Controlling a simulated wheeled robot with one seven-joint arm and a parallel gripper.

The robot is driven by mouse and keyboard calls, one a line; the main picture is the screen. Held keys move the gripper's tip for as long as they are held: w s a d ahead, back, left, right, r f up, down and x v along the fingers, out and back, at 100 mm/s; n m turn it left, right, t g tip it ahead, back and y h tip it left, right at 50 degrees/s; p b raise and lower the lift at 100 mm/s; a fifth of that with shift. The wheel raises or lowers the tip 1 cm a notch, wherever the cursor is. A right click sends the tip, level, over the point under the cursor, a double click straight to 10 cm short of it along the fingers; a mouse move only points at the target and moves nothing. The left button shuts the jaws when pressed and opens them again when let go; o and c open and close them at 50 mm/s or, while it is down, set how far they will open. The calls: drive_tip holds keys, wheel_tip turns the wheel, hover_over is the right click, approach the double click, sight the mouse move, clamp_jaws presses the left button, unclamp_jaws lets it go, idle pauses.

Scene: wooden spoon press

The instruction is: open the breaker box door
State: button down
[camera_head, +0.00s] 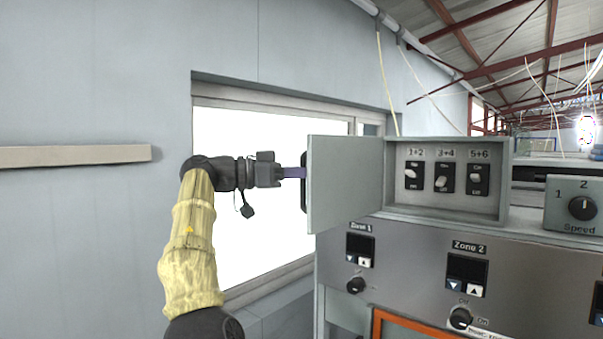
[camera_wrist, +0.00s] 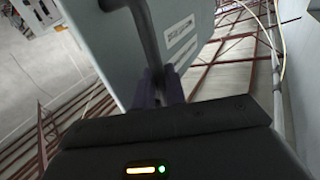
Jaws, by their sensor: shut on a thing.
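The breaker box (camera_head: 450,208) sits on top of the control panel, with three switches labelled 1+2, 3+4 and 5+6 visible inside. Its grey door (camera_head: 345,184) stands swung out to the left, well open. My gripper (camera_head: 300,173) is at the outer face of the door, by its left edge. In the wrist view my gripper's purple fingers (camera_wrist: 158,86) are shut on the dark door handle (camera_wrist: 146,38). The door's outer face (camera_wrist: 190,50) with a white label fills the upper middle of that view. In the head view the handle is mostly hidden.
The control panel (camera_head: 420,262) below has zone displays and knobs. A speed dial box (camera_head: 577,205) stands right of the breaker box. A window (camera_head: 250,130) and wall are behind my arm. A ledge (camera_head: 75,156) juts from the wall at left.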

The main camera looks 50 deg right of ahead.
drive_tip(key=c, duration=1.6)
unclamp_jaws()
drive_tip(key=shift+d, duration=0.2)
drive_tip(key=shift+o, duration=0.2)
drive_tip(key=shift+a, duration=0.1)
drive_tip(key=p+v, duration=0.5)
drive_tip(key=v, duration=1.2)
drive_tip(key=shift+a+p, duration=0.15)
drive_tip(key=shift+p, duration=0.2)
drive_tip(key=shift+f, duration=0.15)
